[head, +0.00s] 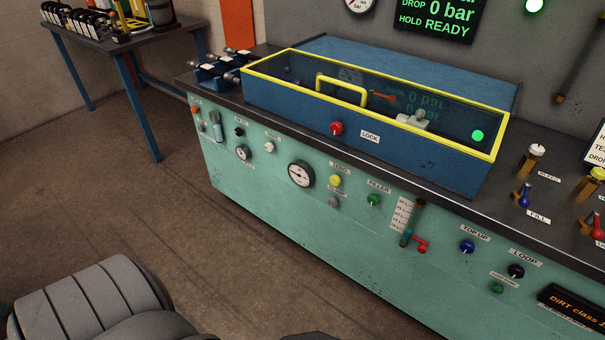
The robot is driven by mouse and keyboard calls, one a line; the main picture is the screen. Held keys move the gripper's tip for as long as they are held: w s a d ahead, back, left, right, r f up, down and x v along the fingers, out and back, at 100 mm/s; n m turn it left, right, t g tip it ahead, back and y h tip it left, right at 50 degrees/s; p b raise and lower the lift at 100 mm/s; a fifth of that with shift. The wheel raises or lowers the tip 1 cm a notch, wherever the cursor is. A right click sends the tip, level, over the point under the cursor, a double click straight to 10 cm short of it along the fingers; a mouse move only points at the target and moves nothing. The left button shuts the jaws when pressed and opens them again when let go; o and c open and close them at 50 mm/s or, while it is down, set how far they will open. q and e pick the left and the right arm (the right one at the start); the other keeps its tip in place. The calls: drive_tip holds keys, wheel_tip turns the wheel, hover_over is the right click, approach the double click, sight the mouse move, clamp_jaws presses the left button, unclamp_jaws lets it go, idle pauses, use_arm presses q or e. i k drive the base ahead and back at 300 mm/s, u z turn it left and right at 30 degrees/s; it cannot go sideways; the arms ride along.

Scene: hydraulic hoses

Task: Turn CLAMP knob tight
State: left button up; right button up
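No label in the head view reads clearly as CLAMP. Several small knobs sit on the green front panel (270,205) of the bench. A small grey knob (333,202) sits below a yellow knob (335,180); the small label between them is too blurred to read surely. A white knob (269,147) and a black knob (239,132) are further left. A red knob (337,128) beside the LOCK label is on the blue box. How tight any knob is cannot be told. Neither gripper is in view.
The blue test box (360,148) has a shut, yellow-framed clear lid with a yellow handle (342,88). Valves, including a blue-handled one (524,196), stand at the bench's right. A side table (100,45) is at back left. The floor (130,200) before the bench is clear.

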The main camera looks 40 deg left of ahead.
sight(331, 202)
drive_tip(key=u, duration=1.05)
drive_tip(key=k, duration=0.35)
drive_tip(key=z, duration=0.6)
drive_tip(key=i, duration=0.8)
drive_tip(key=z, duration=0.45)
